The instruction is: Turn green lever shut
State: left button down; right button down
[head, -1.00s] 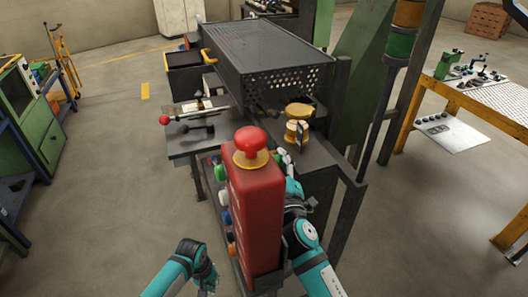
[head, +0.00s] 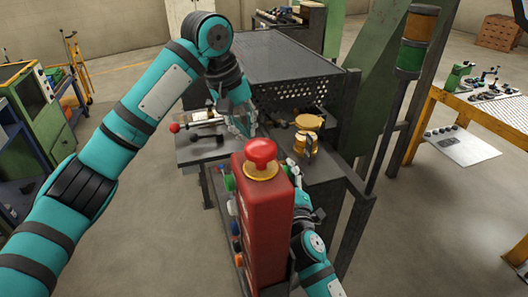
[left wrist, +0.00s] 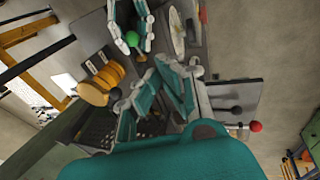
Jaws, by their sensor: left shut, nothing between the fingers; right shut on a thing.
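The green lever's ball knob (left wrist: 132,39) shows in the left wrist view, between the fingers of my right gripper (left wrist: 132,27), which is shut on it. Most of the lever's stem is hidden. In the head view my right gripper (head: 298,178) is partly behind the red post, and the green knob there cannot be made out. My left gripper (head: 246,126) is over the front of the dark furnace bench, shut and empty. Its fingers also fill the middle of the left wrist view (left wrist: 150,88), just below the right gripper in that picture.
A red post with a mushroom button (head: 262,153) stands in the foreground, blocking part of the view. A red-knobbed lever (head: 175,127) is on the bench's left side. Yellow discs (head: 309,122) lie right of my left gripper. The perforated furnace housing (head: 295,65) stands behind.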

jog(key=shift+d+r, duration=0.1)
jog(key=shift+r, duration=0.2)
pick_arm(q)
jog(key=d+x, duration=0.1)
jog(key=x, duration=0.6)
jog(key=d+x, duration=0.1)
jog(key=x, duration=0.3)
jog(key=shift+s+d, duration=0.25)
jog(key=shift+d, duration=0.2)
jog(key=shift+d+f, duration=0.2)
jog(key=shift+d, duration=0.05)
jog(key=shift+s, duration=0.1)
jog(key=shift+s+d+f+t, duration=0.2)
jog(key=shift+d+f+t, duration=0.1)
jog(key=shift+d+f, duration=0.1)
pick_arm(e)
jog(key=shift+r, duration=0.15)
